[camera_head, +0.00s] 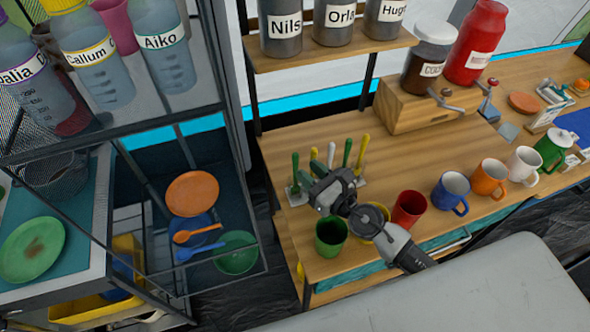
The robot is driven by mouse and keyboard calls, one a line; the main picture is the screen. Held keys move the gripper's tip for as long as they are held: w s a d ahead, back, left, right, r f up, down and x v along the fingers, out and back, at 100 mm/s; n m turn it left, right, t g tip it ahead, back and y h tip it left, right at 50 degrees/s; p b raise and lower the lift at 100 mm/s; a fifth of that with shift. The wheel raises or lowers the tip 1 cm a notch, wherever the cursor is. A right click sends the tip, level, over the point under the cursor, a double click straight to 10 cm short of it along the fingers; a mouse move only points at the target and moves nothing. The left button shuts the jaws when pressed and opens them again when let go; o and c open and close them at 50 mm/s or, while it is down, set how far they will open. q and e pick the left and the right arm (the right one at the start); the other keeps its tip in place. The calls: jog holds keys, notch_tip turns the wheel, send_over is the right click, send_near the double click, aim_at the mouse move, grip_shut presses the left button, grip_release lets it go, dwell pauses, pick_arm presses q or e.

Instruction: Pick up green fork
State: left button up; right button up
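Several upright utensils stand in a row on the wooden counter, some of them in a pale holder. A green-handled utensil (295,168) is at the left end, and another green-handled one (347,151) is further right. Their lower ends are small or hidden, so I cannot tell which is a fork. My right gripper (311,184) is over the counter, close to the right of the left green handle and in front of the row. I cannot tell if its fingers touch anything or how far apart they are. My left gripper is not in view.
A green cup (331,237), a yellow cup, a red cup (409,208) and several mugs line the counter's front edge, some under my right arm. A wooden grinder box (415,108) stands behind. Labelled bottles (167,45) and a dish rack with an orange plate (192,193) are left.

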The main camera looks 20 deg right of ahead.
aim_at(298, 161)
jog(key=x, duration=0.4)
jog(key=shift+w+p, duration=0.3)
jog(key=shift+p, duration=0.05)
jog(key=shift+w+a, duration=0.25)
jog(key=shift+w, duration=0.15)
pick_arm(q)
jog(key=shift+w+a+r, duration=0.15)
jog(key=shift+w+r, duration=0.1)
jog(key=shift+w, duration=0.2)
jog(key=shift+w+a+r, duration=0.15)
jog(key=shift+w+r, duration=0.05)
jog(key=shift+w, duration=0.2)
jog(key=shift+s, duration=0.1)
pick_arm(e)
grip_shut()
